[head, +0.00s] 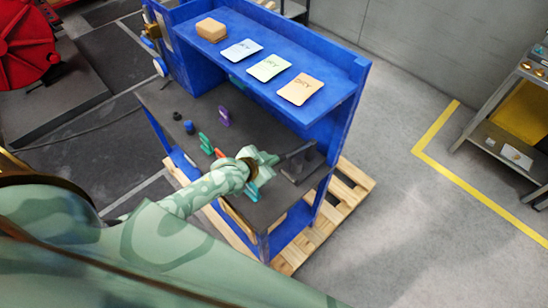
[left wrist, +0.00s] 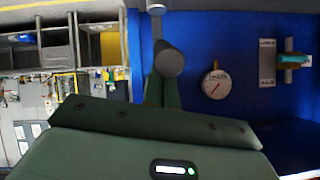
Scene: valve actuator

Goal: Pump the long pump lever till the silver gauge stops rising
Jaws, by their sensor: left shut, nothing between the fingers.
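The pump lever (head: 298,150) is a dark grey bar at the right end of the bench, by a dark pump block (head: 303,166). My left gripper (head: 268,158) is shut and empty, just left of the lever's near end. In the left wrist view a grey rod with a thick round end (left wrist: 168,60), apparently the lever, stands just beyond my green fingers (left wrist: 160,92); whether they touch is unclear. A round pale gauge (left wrist: 215,84) with a red needle is on the blue wall there. Its scale is too small to read. My right gripper is out of view.
The blue bench has a dark top (head: 180,100) and an overhead shelf (head: 335,75) carrying a tan block and several cards. Small coloured parts, including a purple one (head: 224,116) and green ones (head: 206,143), stand left of my gripper. A wooden pallet (head: 345,185) lies underneath.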

